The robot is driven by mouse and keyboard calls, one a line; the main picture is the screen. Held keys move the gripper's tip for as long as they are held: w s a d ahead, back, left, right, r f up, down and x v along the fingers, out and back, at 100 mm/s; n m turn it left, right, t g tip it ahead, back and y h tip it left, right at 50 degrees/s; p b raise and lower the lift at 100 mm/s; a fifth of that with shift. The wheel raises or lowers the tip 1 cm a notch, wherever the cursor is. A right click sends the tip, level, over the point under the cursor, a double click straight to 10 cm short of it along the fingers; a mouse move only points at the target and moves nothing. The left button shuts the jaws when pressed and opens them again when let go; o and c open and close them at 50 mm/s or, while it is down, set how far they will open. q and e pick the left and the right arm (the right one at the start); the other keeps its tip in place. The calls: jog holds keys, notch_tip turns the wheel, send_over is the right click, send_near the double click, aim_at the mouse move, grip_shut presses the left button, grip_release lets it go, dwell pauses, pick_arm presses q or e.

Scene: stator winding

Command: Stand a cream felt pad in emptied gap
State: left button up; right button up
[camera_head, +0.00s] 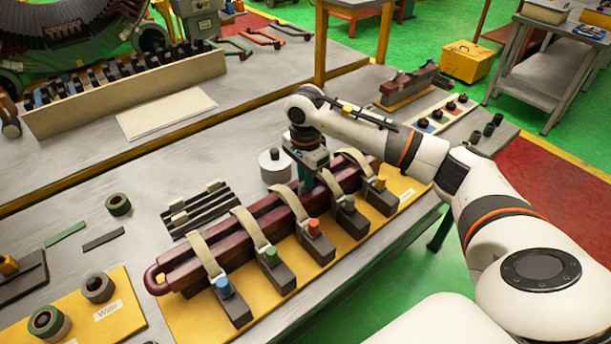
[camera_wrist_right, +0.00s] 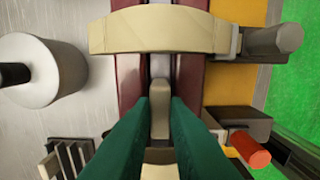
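My right gripper (camera_head: 307,184) points down over the dark red coil bars (camera_head: 265,222), between two cream straps. In the right wrist view its green fingers (camera_wrist_right: 160,103) are on either side of a cream felt pad (camera_wrist_right: 159,93) and appear shut on it. The pad stands upright in the gap between the two bars (camera_wrist_right: 188,78); its lower end is hidden. A dark slotted rack (camera_head: 205,214), left of the bars, has cream pieces on it, one of them at its near end (camera_head: 178,218). My left gripper is not in view.
Straps with clamp blocks cross the bars, with blue (camera_head: 224,287), green (camera_head: 271,256), orange (camera_head: 313,227) and yellow knobs. Tape rolls (camera_head: 118,204) lie farther left.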

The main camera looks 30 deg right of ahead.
jog(key=o, duration=0.4)
notch_tip(320, 180, up, 12)
jog(key=shift+b, duration=1.15)
